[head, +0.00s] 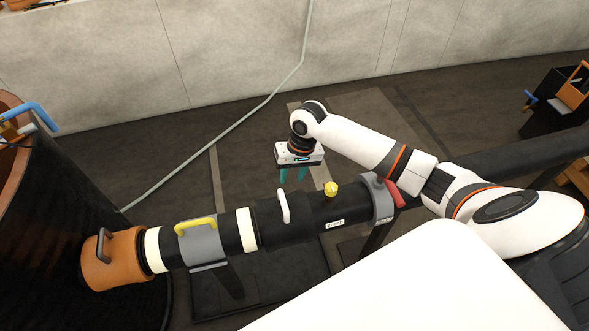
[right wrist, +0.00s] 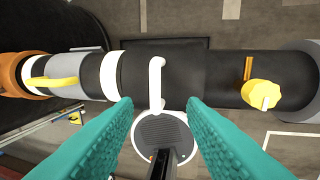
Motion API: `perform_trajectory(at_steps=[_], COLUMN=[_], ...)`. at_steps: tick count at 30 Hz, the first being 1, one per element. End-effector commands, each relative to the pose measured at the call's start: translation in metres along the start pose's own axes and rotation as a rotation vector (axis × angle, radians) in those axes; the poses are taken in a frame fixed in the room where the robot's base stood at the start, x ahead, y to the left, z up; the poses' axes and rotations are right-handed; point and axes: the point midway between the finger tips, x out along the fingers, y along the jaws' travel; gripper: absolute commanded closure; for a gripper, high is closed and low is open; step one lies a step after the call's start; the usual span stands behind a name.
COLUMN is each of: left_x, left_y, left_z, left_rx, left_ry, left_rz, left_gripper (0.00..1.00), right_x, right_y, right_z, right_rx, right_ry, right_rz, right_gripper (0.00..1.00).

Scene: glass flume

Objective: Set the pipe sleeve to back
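The pipe sleeve (head: 304,221) is a thick black tube around the dark pipe, with a white upright handle (head: 284,205) on it. A yellow knob (head: 331,188) stands to the handle's right. My right gripper (head: 293,178) hangs above the sleeve in the head view, with its teal fingers pointing down. In the right wrist view its fingers (right wrist: 160,103) are spread apart, with nothing between them. The white handle (right wrist: 156,82) lies ahead of the gap between them, apart from both fingers. My left gripper is not in view.
A grey clamp with a yellow handle (head: 195,226) and a white band (head: 246,229) sit left of the sleeve. A grey collar with a red lever (head: 394,194) is at its right. An orange end fitting (head: 108,262) meets the dark tank. The floor behind the pipe is largely clear.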

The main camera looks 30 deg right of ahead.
Motion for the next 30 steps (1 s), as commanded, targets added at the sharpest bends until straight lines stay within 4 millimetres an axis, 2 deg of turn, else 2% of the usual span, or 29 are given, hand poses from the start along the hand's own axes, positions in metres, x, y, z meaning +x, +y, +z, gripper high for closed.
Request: perform_trajectory(at_steps=[3, 8, 24, 27, 30], left_x=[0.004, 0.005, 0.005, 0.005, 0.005], left_y=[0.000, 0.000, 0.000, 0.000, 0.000], left_z=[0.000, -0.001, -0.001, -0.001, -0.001], left_rx=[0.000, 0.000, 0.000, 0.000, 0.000], left_ry=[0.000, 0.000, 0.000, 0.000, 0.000], left_rz=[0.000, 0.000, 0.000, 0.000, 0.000], left_gripper=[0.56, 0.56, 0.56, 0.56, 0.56], right_x=[-0.016, -0.026, -0.027, -0.018, 0.001], right_y=[-0.001, -0.001, 0.000, 0.006, 0.022], right_z=[0.001, 0.000, -0.001, -0.013, -0.043], right_rx=[0.000, 0.000, -0.002, -0.043, -0.145], right_ry=[-0.002, 0.000, 0.001, 0.001, -0.007], right_rz=[0.000, -0.001, 0.000, 0.005, 0.019], right_gripper=[0.62, 0.62, 0.62, 0.62, 0.62])
